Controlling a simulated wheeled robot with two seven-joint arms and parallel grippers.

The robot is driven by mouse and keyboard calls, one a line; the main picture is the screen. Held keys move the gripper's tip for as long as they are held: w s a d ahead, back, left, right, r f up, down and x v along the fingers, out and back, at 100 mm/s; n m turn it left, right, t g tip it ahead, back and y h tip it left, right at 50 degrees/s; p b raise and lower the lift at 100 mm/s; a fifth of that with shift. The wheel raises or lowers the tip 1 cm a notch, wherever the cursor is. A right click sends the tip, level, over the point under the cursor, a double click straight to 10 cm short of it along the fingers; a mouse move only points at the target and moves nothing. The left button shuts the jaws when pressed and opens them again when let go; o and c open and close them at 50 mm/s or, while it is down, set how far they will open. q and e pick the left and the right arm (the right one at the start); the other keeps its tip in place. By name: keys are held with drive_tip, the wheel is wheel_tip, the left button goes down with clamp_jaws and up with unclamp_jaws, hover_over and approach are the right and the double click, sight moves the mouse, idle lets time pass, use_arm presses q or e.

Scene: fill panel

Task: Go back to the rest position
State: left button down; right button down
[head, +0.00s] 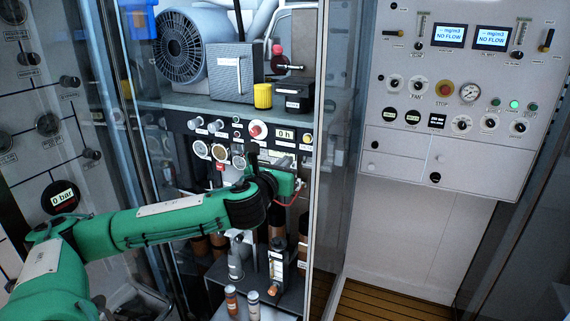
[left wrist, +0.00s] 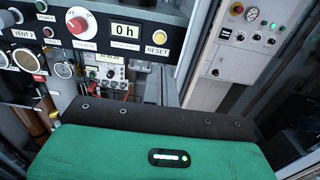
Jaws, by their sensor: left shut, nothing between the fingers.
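My left arm (head: 160,222) is green and reaches in from the left of the head view, bent at a black joint in front of the panel. My left gripper (head: 282,178) is at its end, just below the panel's dial row. It is shut and empty, and its fingertips are hard to make out. In the left wrist view its green and black housing (left wrist: 160,145) fills the lower part, with a small lit strip on top. The fill panel (left wrist: 100,25) shows above it, with a red-and-white knob, a "0 h" display and a yellow RESET button. My right gripper is not in view.
A shelf with a grey motor (head: 182,45) and a yellow cap (head: 263,95) is above the arm. Bottles (head: 236,262) stand below it. A clear door edge (head: 318,150) stands close to the right of the gripper. A control panel (head: 400,165) hangs farther right, above open floor.

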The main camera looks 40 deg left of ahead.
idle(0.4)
